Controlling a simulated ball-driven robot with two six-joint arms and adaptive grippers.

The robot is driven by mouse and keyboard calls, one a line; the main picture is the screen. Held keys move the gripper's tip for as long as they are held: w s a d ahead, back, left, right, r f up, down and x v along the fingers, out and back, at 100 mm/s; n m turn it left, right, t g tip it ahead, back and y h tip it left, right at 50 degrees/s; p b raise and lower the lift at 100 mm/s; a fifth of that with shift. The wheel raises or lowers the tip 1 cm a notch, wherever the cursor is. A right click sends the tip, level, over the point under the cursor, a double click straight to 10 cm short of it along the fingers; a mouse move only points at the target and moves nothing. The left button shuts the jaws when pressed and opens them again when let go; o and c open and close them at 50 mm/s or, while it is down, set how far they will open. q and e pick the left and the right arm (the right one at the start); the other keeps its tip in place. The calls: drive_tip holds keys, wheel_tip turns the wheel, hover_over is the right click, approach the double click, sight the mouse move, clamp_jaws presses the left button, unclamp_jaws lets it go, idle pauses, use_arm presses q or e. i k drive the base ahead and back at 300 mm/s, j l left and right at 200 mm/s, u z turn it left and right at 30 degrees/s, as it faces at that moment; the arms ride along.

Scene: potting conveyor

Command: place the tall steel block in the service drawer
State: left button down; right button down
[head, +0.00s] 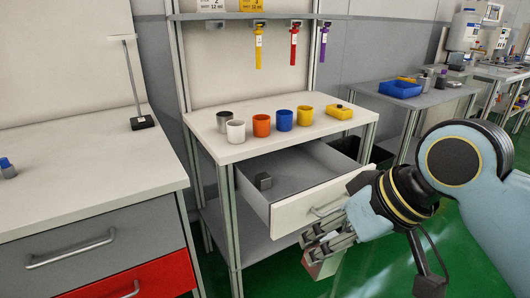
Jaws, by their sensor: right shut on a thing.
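The service drawer (318,170) is pulled out under the white bench top, with its pale front and bar handle towards me. My right gripper (326,241) is in front of and just below the drawer front, outside the drawer. It is shut on a block (323,268) with a greyish, reddish-brown tinted side, which hangs below the fingers; the fingers hide its upper part. I cannot tell from its colour whether it is steel. My left gripper is not in view.
Several cups, including a white one (236,131) and an orange one (261,125), and a yellow bin (339,113) stand on the bench top (220,150). A grey cabinet (90,240) is at left. The drawer's middle and right floor is clear.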

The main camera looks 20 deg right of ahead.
sight(301, 181)
drive_tip(key=i+z, duration=0.15)
drive_tip(key=i, duration=0.3)
drive_tip(key=i+j+z, duration=0.15)
drive_tip(key=i, duration=0.3)
drive_tip(key=i+j+z, duration=0.2)
drive_tip(key=i, duration=0.25)
drive_tip(key=z, duration=0.2)
